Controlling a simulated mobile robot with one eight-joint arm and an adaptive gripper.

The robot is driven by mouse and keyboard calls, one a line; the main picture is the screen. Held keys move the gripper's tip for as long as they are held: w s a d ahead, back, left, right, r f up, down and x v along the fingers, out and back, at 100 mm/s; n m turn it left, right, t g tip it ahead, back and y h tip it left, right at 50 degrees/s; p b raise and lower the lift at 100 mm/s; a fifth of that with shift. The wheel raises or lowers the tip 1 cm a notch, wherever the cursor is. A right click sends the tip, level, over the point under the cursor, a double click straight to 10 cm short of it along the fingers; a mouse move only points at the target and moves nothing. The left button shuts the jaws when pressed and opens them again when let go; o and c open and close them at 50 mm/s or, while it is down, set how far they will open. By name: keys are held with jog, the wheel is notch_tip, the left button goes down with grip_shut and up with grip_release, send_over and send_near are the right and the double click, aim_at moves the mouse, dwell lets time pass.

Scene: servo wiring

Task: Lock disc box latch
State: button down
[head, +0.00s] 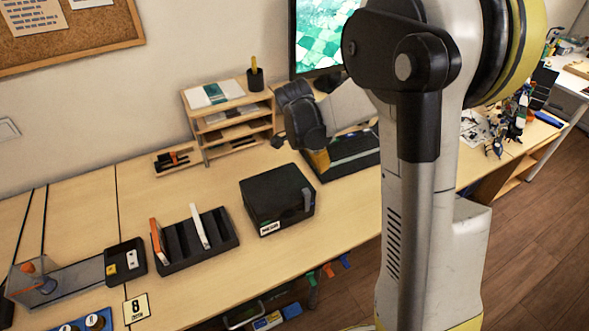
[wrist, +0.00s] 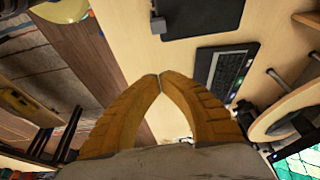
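The black disc box (head: 268,196) sits on the desk in the middle of the head view, with a white label on its front. A grey latch piece (head: 307,199) stands upright at its right side. In the wrist view the dark box (wrist: 205,14) is at the top edge, with a small grey piece, probably the latch (wrist: 158,22), at its lower left corner. My gripper (head: 321,163) is above the desk, behind and right of the box, apart from it. In the wrist view its tan fingers (wrist: 159,76) meet at the tips with nothing between them.
A keyboard (wrist: 221,76) on a dark mat lies beside the box, under a monitor (head: 322,38). A black rack (head: 193,245) with orange and white cases stands left of the box. A wooden shelf (head: 229,118) is behind. Bare desk lies in front.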

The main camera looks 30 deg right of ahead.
aim_at(306, 201)
jog(key=shift+f, duration=0.1)
dwell(0.3)
jog(key=b+x, duration=0.4)
jog(key=x, duration=0.6)
jog(key=a+b, duration=0.1)
jog(key=a, duration=0.3)
